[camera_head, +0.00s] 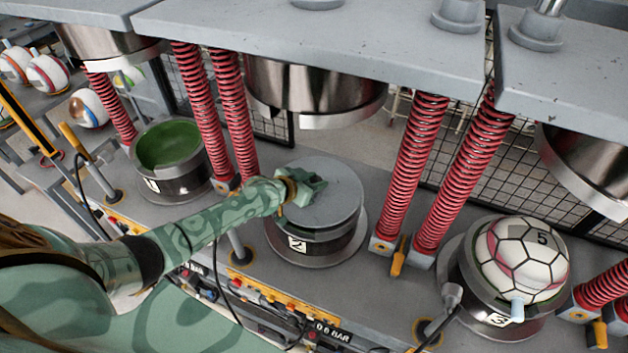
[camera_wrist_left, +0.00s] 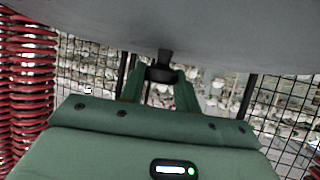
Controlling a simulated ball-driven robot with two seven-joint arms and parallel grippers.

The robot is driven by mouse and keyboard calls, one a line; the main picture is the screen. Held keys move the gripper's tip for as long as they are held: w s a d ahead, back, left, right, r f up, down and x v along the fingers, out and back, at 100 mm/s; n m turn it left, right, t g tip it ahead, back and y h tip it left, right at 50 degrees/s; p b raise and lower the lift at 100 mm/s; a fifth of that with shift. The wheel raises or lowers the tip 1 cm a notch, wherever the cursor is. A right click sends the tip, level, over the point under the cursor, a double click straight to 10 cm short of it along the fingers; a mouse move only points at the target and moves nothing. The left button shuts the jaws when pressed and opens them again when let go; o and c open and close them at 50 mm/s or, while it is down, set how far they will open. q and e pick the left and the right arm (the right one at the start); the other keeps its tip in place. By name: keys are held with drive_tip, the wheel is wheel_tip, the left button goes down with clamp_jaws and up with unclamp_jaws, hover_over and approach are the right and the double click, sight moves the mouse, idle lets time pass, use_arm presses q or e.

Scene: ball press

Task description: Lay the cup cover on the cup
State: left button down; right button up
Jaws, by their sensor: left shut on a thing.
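The cup cover, a flat grey disc (camera_head: 335,188), is over the cup marked 2 (camera_head: 325,246). It hides the inside of that cup. I cannot tell whether it rests on the rim or hangs just above it. My left gripper (camera_head: 303,187) is at the left part of the cover, shut on its handle. In the left wrist view, the green fingers (camera_wrist_left: 161,88) close on a dark knob (camera_wrist_left: 163,72) under the grey disc (camera_wrist_left: 180,25). My right gripper is not in view.
Cup 1 (camera_head: 185,176), open with a green inside, stands to the left. Cup 3 (camera_head: 500,306) at right holds a white panelled ball (camera_head: 525,258). Red springs (camera_head: 415,150) stand between the cups. A metal press head (camera_head: 315,92) hangs above cup 2.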

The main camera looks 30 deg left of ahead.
use_arm(q)
drive_tip(key=shift+f+b, duration=0.45)
drive_tip(key=c, duration=0.9)
unclamp_jaws()
drive_tip(key=shift+c, duration=0.2)
drive_tip(key=shift+s+f, duration=0.1)
drive_tip(key=p+v, duration=0.1)
drive_tip(key=v, duration=0.4)
drive_tip(key=shift+s+r+p, duration=0.2)
drive_tip(key=shift+p, duration=0.2)
drive_tip(key=v, duration=1)
drive_tip(key=shift+s+a+r, duration=0.2)
drive_tip(key=shift+s, duration=0.1)
drive_tip(key=shift+d, duration=0.1)
